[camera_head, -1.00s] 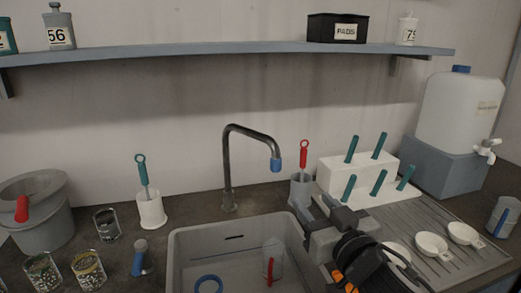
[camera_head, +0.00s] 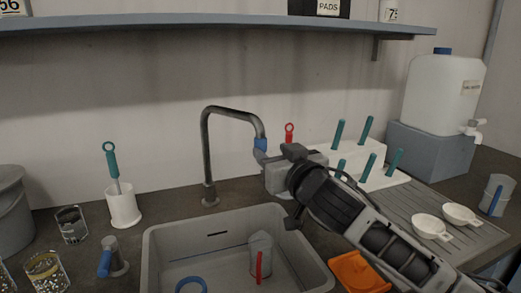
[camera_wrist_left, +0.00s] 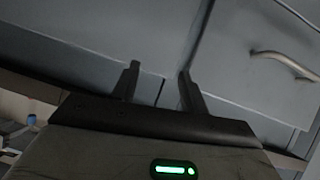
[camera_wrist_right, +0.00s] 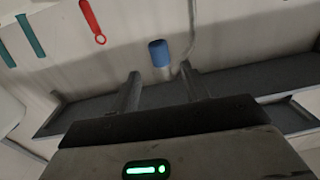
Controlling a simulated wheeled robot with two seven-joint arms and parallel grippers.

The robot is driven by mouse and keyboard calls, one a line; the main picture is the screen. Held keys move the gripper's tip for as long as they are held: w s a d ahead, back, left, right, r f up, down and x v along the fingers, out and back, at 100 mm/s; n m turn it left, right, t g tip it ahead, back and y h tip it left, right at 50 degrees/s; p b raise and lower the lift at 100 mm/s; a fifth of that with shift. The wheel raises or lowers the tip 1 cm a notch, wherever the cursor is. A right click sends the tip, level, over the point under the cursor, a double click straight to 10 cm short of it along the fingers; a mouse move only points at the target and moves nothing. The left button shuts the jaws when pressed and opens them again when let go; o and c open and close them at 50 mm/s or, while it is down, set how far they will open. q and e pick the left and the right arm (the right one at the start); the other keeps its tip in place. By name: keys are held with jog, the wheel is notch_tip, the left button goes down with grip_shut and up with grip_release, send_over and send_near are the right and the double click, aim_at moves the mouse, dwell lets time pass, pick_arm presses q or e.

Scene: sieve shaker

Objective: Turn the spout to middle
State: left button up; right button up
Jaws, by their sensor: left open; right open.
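The spout (camera_head: 207,150) is a dark grey bent pipe standing behind the sink. Its arm reaches right and ends in a blue tip (camera_head: 260,145), right of its base. My right gripper (camera_head: 264,160) is open beside the blue tip in the head view; its fingertips are partly hard to make out there. In the right wrist view the blue tip (camera_wrist_right: 159,53) is ahead of the open fingers (camera_wrist_right: 158,80), roughly in line with the gap. I cannot tell whether they touch. My left gripper (camera_wrist_left: 158,75) is open and empty, facing grey cabinet fronts.
The sink (camera_head: 160,240) holds a grey cup and a blue ring. A white block (camera_head: 372,178) with teal-handled tools and a red-handled tool (camera_head: 289,130) are near my right gripper. A white brush holder (camera_head: 123,207) stands left. A shelf (camera_head: 200,22) runs above.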

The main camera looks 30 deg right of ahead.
aim_at(263, 144)
jog(key=w, duration=0.4)
jog(key=w+d, duration=0.1)
jog(key=w, duration=0.2)
jog(key=shift+d+p, duration=0.1)
jog(key=shift+p, duration=0.25)
